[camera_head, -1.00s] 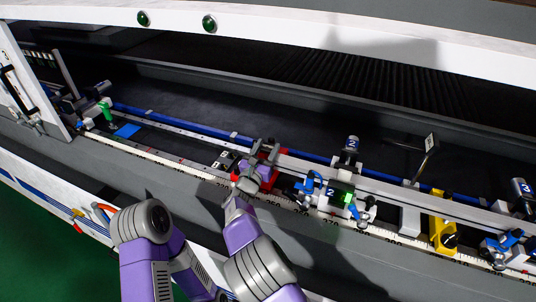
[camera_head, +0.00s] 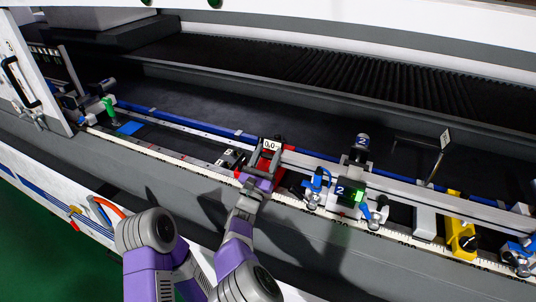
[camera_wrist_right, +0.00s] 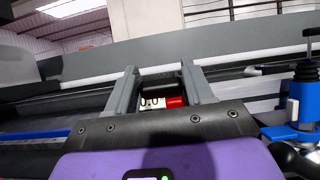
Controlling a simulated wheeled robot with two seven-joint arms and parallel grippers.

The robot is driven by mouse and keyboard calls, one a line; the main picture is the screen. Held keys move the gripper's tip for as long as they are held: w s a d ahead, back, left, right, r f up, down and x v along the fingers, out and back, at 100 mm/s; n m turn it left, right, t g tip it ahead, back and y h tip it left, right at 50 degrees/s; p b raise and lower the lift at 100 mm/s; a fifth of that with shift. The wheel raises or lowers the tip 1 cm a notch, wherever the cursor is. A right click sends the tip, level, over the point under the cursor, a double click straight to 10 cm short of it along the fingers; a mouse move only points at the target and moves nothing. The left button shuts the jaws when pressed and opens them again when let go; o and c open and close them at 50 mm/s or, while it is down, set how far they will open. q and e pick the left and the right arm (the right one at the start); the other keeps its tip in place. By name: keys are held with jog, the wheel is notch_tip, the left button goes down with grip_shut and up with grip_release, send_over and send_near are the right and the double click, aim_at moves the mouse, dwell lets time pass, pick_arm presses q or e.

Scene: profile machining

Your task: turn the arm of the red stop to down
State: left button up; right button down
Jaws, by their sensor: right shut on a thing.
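The red stop (camera_head: 279,161) sits on the rail near the middle of the head view, with a white "0,0" label (camera_head: 270,145) at its top. My right gripper (camera_head: 264,163) reaches it from the front edge and is shut on it, apparently on its arm. In the right wrist view, the red part (camera_wrist_right: 176,101) and the label (camera_wrist_right: 152,102) show between the two grey fingers (camera_wrist_right: 160,88). The fingers hide much of the stop, so I cannot tell how far its arm is turned. My left gripper is not in view.
Right of the stop stands the clamp marked 2 (camera_head: 345,190), with blue levers, and beyond it a yellow block (camera_head: 461,238). A blue pad (camera_head: 130,128) and green lever (camera_head: 109,108) are farther left.

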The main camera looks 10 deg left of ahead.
jog(key=shift+a+f, duration=0.1)
jog(key=shift+f, duration=0.15)
jog(key=c, duration=0.8)
grip_release()
jog(key=shift+o, duration=1.4)
jog(key=shift+s+r, duration=0.1)
jog(key=shift+r, duration=0.05)
jog(key=shift+p+v, duration=0.35)
jog(key=shift+v, duration=3.45)
